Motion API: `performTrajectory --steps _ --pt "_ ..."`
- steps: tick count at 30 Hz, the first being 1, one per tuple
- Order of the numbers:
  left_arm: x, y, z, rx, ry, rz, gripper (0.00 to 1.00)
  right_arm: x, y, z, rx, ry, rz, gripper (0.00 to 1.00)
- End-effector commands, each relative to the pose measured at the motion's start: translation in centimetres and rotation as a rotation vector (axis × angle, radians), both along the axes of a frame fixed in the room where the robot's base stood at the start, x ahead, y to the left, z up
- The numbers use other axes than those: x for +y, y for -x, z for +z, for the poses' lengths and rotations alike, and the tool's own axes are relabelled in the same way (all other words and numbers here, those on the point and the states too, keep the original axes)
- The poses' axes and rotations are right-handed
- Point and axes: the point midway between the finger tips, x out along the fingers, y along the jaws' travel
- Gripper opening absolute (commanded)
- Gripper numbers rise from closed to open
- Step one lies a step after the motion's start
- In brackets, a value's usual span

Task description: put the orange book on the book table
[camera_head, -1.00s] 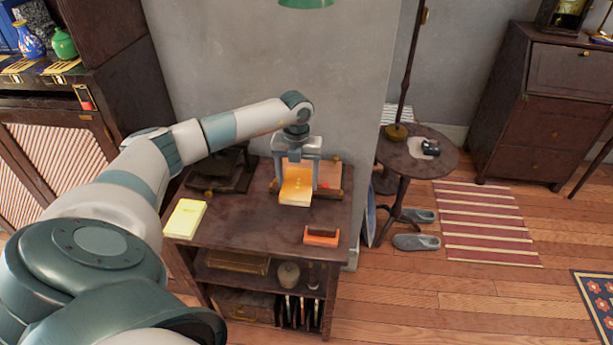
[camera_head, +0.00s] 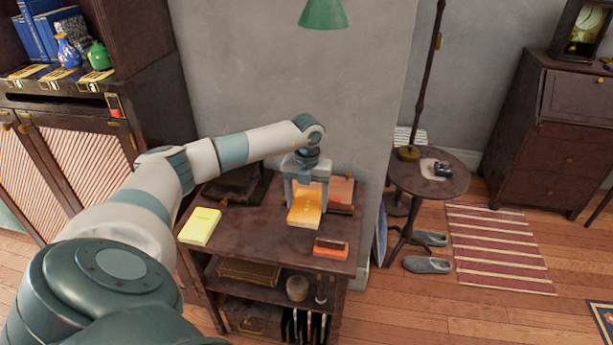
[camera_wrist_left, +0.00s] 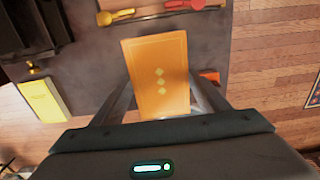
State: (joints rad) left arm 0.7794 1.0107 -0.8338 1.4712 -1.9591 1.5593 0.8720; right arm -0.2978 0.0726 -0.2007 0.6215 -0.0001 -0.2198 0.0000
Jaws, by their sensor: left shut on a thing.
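The orange book (camera_head: 305,211) is between the fingers of my left gripper (camera_head: 305,198), which is shut on it. In the head view the book is over the dark wooden table (camera_head: 265,245); I cannot tell whether it touches the top. My right gripper is not in view.
A yellow book (camera_head: 200,226) lies at the table's left. An orange-red object (camera_head: 331,248) sits near its right front. A dark object (camera_head: 237,182) and a reddish flat thing (camera_head: 341,189) are at the back. A round side table (camera_head: 428,183) stands right.

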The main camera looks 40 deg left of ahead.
Motion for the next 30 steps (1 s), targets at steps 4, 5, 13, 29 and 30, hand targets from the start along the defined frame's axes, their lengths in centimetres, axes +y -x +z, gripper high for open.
performTrajectory --steps 4,5,13,29,30 --pt "-0.5 -0.1 0.2 -0.001 0.0 -0.031 0.43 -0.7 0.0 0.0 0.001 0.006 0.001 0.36" --pt "-0.7 -0.2 0.3 -0.002 0.001 -0.048 0.43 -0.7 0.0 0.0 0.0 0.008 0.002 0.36" --pt "-5.4 -0.7 1.9 -0.004 0.0 -0.416 0.43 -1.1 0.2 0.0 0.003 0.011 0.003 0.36" --pt "-20.0 1.8 7.6 -0.004 -0.004 -1.78 0.43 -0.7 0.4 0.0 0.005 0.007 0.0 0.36" --pt "-20.9 2.2 8.0 -0.003 -0.003 -1.885 0.43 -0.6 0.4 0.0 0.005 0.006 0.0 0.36"
